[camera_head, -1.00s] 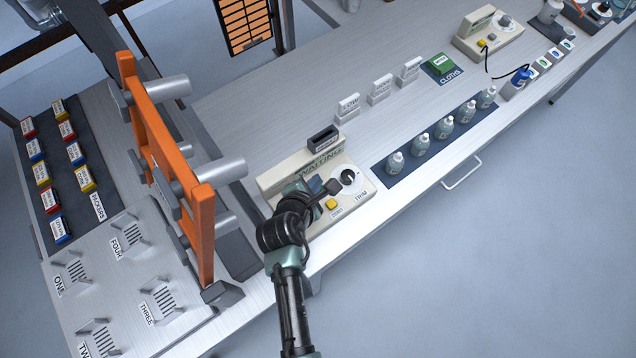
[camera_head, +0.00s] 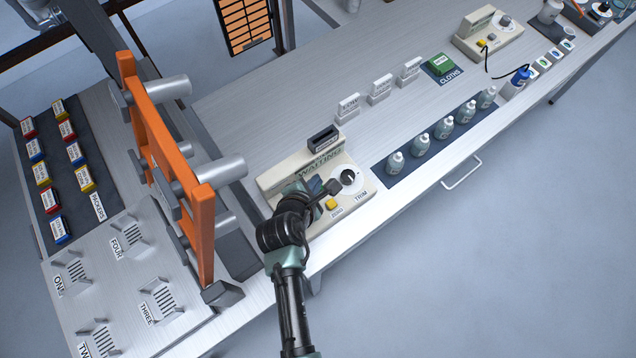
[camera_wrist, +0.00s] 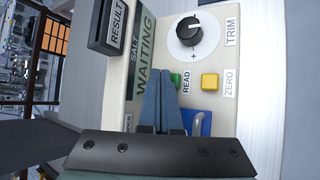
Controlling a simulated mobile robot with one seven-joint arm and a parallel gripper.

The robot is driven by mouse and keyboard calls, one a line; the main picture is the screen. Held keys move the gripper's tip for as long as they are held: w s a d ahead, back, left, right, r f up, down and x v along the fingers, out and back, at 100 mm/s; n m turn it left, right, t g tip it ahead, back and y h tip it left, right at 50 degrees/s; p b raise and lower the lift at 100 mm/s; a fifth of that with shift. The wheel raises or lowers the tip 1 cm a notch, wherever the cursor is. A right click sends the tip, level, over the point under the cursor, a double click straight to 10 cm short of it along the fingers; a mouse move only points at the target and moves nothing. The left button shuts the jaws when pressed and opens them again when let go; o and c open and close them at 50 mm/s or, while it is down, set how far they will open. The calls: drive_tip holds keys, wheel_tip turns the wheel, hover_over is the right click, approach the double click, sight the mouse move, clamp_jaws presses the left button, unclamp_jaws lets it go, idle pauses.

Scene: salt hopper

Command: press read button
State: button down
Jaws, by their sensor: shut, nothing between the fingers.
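The cream meter box (camera_head: 345,162) stands on the bench, with its panel also filling the wrist view (camera_wrist: 215,65). The green button (camera_wrist: 176,79) beside the READ label (camera_wrist: 187,82) is partly hidden by my fingers in the wrist view. My gripper (camera_wrist: 158,72) is shut and empty. Its blue-grey fingertips lie over the panel between the WAITING display (camera_wrist: 146,50) and the READ label. I cannot tell whether they touch the button. In the head view my gripper (camera_head: 328,187) is over the meter's front, and the green button is hidden.
A yellow ZERO button (camera_wrist: 210,81) and TRIM knob (camera_wrist: 190,31) sit close by. A dark RESULT block (camera_wrist: 114,24) stands at the meter's back. A blue part (camera_wrist: 205,124) lies beside my fingers. An orange frame (camera_head: 200,225) rises to the left.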

drive_tip(key=shift+f, duration=0.45)
drive_tip(key=shift+f+b, duration=0.5)
drive_tip(key=shift+f, duration=0.1)
idle(0.8)
drive_tip(key=shift+r, duration=0.1)
drive_tip(key=shift+r+p, duration=0.95)
drive_tip(key=shift+p, duration=0.2)
wheel_tip(320, 180, up, 5)
drive_tip(key=p, duration=0.5)
